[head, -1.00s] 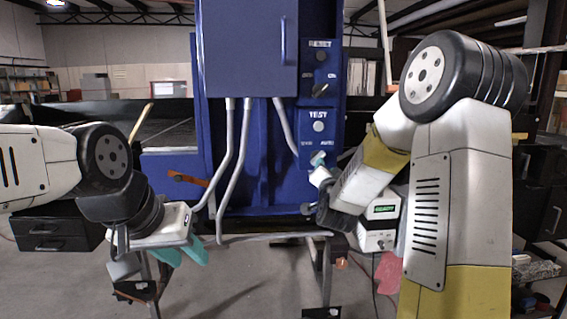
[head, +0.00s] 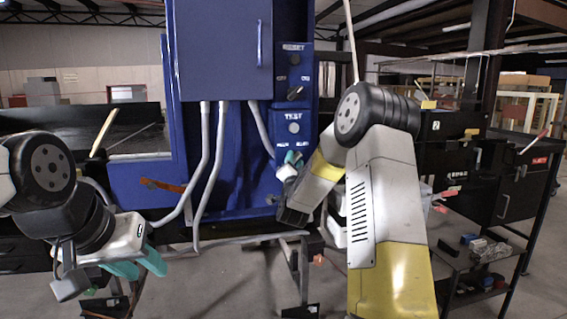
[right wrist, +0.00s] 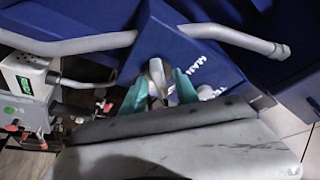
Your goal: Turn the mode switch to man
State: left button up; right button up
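The mode switch (right wrist: 157,75) is a pale lever on the blue control panel (right wrist: 205,72), low under the TEST button (head: 293,127). In the head view my right gripper (head: 292,158) is at the switch and hides it. In the right wrist view the teal fingertips of my right gripper (right wrist: 160,88) are apart, one on each side of the lever. Whether they touch it I cannot tell. The MAN label (right wrist: 194,60) shows beside the right-hand finger. My left gripper (head: 140,265) is open and empty at lower left, away from the panel.
An OFF/ON switch (head: 294,92) and a RESET button (head: 295,59) sit higher on the panel. Grey conduits (head: 212,165) run down left of it. A white device with a green display (right wrist: 28,78) is close by. A dark shelf cart (head: 490,250) stands at right.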

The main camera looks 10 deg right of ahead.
grip_shut()
jog(key=shift+n, duration=0.4)
jog(key=n+y, duration=0.1)
jog(key=n, duration=0.1)
jog(key=n+t+y, duration=0.1)
jog(key=n, duration=0.2)
jog(key=shift+d+f+y, duration=0.1)
jog(key=shift+y, duration=0.2)
jog(key=n+y, duration=0.1)
jog(key=n, duration=0.2)
jog(key=n+y, duration=0.2)
jog(key=n, duration=0.1)
jog(key=shift+d+n+t, duration=0.1)
jog(key=shift+n+t, duration=0.3)
jog(key=n+y, duration=0.2)
jog(key=n, duration=0.1)
jog(key=n+y, duration=0.1)
jog(key=n, duration=0.2)
jog(key=shift+d+n+g+y, duration=0.1)
jog(key=shift+n+g+y, duration=0.2)
jog(key=shift+y, duration=0.1)
jog(key=shift+n+g+y, duration=0.4)
jog(key=shift+n+y, duration=0.2)
jog(key=shift+n, duration=0.95)
jog(key=shift+n+g+y, duration=0.4)
jog(key=shift+n+y, duration=0.2)
jog(key=shift+n, duration=0.95)
